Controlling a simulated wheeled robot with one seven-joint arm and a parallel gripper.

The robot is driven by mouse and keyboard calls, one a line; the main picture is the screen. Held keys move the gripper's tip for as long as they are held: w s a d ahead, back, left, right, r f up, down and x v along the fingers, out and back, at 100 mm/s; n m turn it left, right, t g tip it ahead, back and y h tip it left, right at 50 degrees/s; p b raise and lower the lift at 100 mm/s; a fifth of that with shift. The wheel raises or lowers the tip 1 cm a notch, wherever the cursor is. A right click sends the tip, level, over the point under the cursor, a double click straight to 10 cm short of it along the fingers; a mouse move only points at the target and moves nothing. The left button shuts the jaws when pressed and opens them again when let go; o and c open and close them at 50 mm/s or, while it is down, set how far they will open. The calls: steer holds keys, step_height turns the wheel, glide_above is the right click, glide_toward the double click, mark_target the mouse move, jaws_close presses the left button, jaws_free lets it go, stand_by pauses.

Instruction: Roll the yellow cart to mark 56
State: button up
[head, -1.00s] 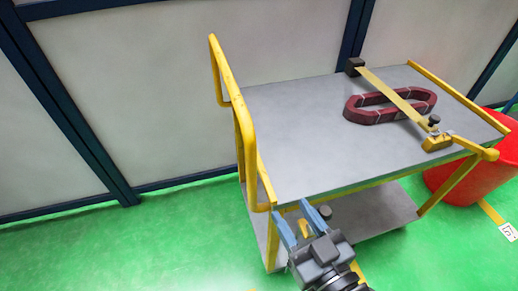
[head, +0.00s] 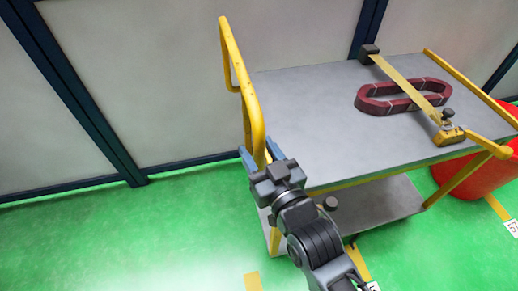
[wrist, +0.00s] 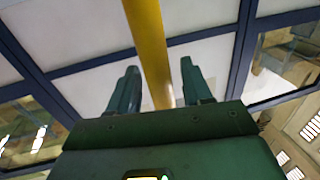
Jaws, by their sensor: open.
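The yellow cart has a grey top deck (head: 310,120), a lower shelf (head: 385,208) and a yellow push handle (head: 236,70) at its left end. My gripper (head: 259,156) is at the handle's near upright, low on the handle. In the wrist view the yellow handle bar (wrist: 149,50) runs between my two open fingers (wrist: 158,90), with a gap visible on both sides. The fingers are not closed on it. In the head view my gripper's body hides part of the handle's lower end. Mark 56 cannot be made out; a floor tag at the right edge (head: 512,227) is too small to read.
A dark red coil (head: 402,97) lies on the deck under a yellow strap (head: 405,85). A red bin (head: 480,175) stands behind the cart's right end. A panelled wall (head: 180,90) runs close behind the cart. Green floor (head: 120,235) is clear at the left.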

jaws_close()
stand_by(0.5)
